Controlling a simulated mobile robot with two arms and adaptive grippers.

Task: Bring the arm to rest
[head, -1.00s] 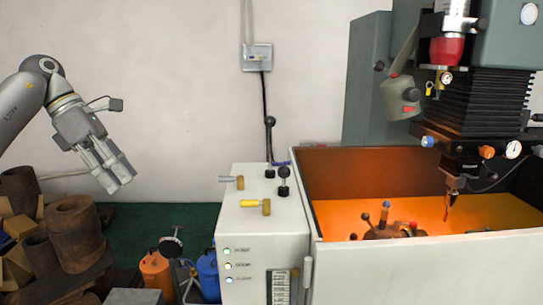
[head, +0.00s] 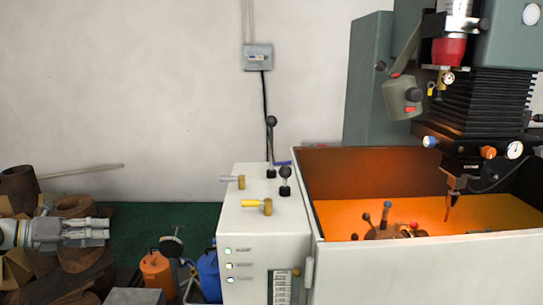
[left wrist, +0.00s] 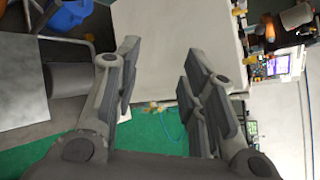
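My left gripper (head: 108,232) is at the far left of the head view, low, with its fingers pointing right. It is in front of the rusty metal cylinders there and hides part of them. In the left wrist view my left gripper (left wrist: 160,65) shows its two fingers spread apart, with nothing between them. My right gripper is in neither view.
The machine's white cabinet (head: 250,225) with levers and lit buttons stands right of my left gripper. Its orange-lit tank (head: 345,212) holds a brown fixture (head: 385,233) under the machine head. Orange and blue containers (head: 157,270) stand on the green floor between.

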